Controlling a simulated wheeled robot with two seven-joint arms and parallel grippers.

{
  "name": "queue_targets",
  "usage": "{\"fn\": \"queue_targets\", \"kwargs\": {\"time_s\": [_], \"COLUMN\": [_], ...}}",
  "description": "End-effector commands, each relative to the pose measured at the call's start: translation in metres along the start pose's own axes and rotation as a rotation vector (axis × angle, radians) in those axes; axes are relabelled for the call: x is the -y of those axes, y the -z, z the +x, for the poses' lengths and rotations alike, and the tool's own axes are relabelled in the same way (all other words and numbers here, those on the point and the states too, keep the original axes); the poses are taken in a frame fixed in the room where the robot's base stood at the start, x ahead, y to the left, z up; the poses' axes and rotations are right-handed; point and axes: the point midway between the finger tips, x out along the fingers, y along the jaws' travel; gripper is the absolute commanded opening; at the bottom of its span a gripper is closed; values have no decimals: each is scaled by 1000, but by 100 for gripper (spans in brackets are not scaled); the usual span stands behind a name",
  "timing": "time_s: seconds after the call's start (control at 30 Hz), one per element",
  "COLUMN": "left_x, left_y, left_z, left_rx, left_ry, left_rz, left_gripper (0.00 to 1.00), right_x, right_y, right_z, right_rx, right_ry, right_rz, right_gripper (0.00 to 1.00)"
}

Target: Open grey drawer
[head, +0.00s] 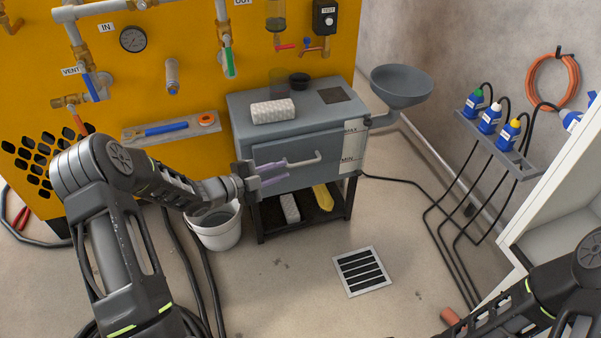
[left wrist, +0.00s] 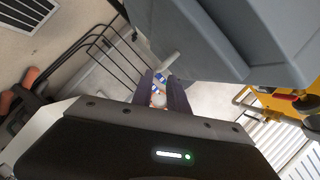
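The grey drawer (head: 276,181) is the front of a grey cabinet, and it looks closed. Its pale bar handle (head: 306,161) runs across the front. The handle (left wrist: 170,64) also shows in the left wrist view, near the fingertips. My left gripper (head: 286,171) points right along the drawer front, at the handle's left part. Its two purple fingers are apart; in the left wrist view the gripper (left wrist: 163,82) shows a gap between them. I cannot tell whether a finger touches the handle. My right arm enters at the lower right; its gripper is out of frame.
A white bucket (head: 217,233) stands below my left forearm. A grey funnel basin (head: 402,84) juts out right. Floor around the drain grate (head: 361,272) is mostly clear.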

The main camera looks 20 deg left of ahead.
Motion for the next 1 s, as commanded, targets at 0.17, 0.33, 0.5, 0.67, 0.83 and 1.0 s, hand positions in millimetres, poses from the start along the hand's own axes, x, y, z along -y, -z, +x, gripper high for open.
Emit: {"fn": "queue_targets", "kwargs": {"time_s": [0.17,0.33,0.5,0.67,0.83,1.0], "left_x": [1,0,-2,-2,-2,0], "left_y": [1,1,0,0,0,0], "left_z": [0,5,24,49,71,79], "left_rx": [1,0,0,-1,0,2], "left_ry": [-1,-2,-1,-1,-1,-1], "left_rz": [-3,-4,-4,-3,-5,-6], "left_gripper": [20,20,20,20,20,20], "right_x": [1,0,-2,-5,-7,-7], "right_y": [0,0,0,1,2,2], "right_z": [-1,1,8,17,24,25], "right_rx": [0,0,-3,-7,-10,-12], "right_ry": [0,0,0,0,0,0], "right_rz": [0,0,0,0,1,1], "right_gripper": [36,36,36,36,36,36]}}
